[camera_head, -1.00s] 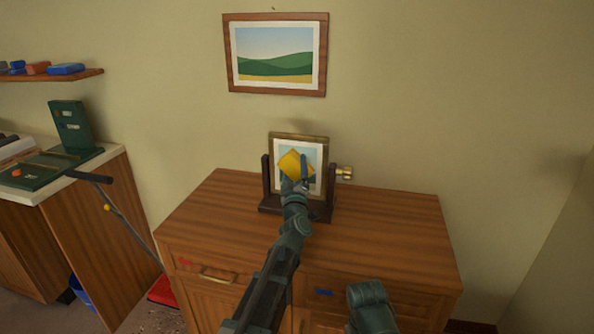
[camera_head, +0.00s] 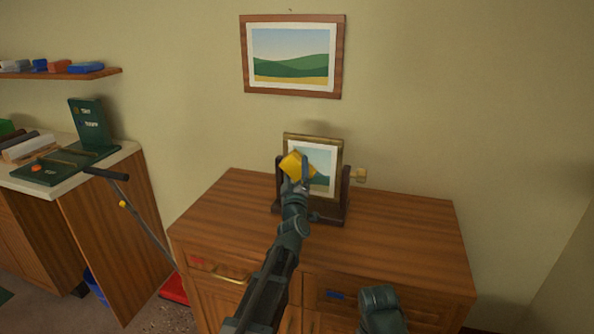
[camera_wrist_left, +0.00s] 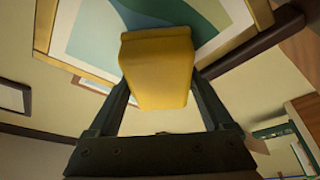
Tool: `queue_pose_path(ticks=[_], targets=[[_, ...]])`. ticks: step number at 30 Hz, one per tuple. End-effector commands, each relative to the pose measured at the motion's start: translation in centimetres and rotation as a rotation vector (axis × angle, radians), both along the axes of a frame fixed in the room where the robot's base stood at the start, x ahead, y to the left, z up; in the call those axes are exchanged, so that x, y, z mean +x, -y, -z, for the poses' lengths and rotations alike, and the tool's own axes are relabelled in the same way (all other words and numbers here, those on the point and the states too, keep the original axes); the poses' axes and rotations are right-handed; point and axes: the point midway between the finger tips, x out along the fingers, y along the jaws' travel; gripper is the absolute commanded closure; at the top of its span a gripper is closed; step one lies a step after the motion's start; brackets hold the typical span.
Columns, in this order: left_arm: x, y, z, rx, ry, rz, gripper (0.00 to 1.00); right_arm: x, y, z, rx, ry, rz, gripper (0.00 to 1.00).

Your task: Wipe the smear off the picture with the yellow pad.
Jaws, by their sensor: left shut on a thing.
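A small framed picture (camera_head: 325,173) stands in a dark wooden stand (camera_head: 335,214) on the dresser. Its gold frame also shows in the left wrist view (camera_wrist_left: 42,28). My left gripper (camera_head: 297,183) is shut on the yellow pad (camera_head: 296,163), with a finger on each side of it in the wrist view (camera_wrist_left: 160,78). The pad is in front of the picture's left part and hides it. Whether it touches the surface I cannot tell. I make out no smear on the part that shows.
The wooden dresser (camera_head: 405,235) has a clear top right of the stand. A larger landscape picture (camera_head: 292,58) hangs above. A counter with a green case (camera_head: 90,122) stands at the left.

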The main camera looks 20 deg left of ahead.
Motion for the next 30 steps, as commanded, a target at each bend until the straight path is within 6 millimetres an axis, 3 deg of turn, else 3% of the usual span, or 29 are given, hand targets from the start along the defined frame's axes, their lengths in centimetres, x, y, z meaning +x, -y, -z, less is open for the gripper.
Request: queue_pose_path(ticks=[16,30], targets=[[-5.3,-0.3,0.0,0.000,0.001,-0.001,0.76,0.0,0.0,0.0,0.000,0.000,0.000,0.00],[-5.9,-0.4,0.0,0.000,0.001,-0.001,0.76,0.0,0.0,0.0,0.000,0.000,0.000,0.00]])
